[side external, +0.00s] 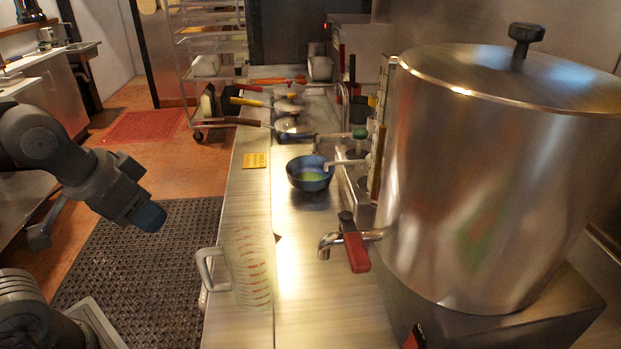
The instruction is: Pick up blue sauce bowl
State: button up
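The blue sauce bowl (294,176) stands upright on the steel counter (230,215), with some green sauce inside. A light-coloured ladle or spoon handle appears to cross its right rim. My arm is at the left edge, over the floor side of the counter and well apart from the bowl. I cannot make out any gripper fingers. Nothing of mine touches the bowl.
A clear measuring jug (248,265) stands on the counter in front of the bowl. A large steel pot (480,180) with a red-handled tap (356,250) is to the right. Pans (293,127) lie behind the bowl. A yellow note (255,160) lies left of it.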

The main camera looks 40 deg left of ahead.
jog(key=w+a+r+m+y, duration=0.1)
jog(key=w+r+m, duration=0.1)
jog(key=w+m, duration=0.65)
jog(key=m+y, duration=0.1)
jog(key=m, duration=1.2)
send_near(292, 176)
jog(key=shift+t, duration=0.3)
jog(key=x, duration=0.5)
jog(key=shift+s+d+f, duration=0.2)
jog(key=shift+s+f, duration=0.05)
jog(key=shift+s, duration=0.05)
jog(key=shift+w+a+r+x, duration=0.1)
jog(key=shift+a+x, duration=0.1)
jog(key=shift+x, duration=0.8)
jog(key=shift+w+a+r+x, duration=0.1)
jog(key=shift+a+x, duration=0.05)
jog(key=shift+x, duration=0.85)
jog(key=shift+a+r+x, duration=0.1)
jog(key=shift+a+x, duration=0.1)
jog(key=shift+x, duration=0.8)
grip_shut()
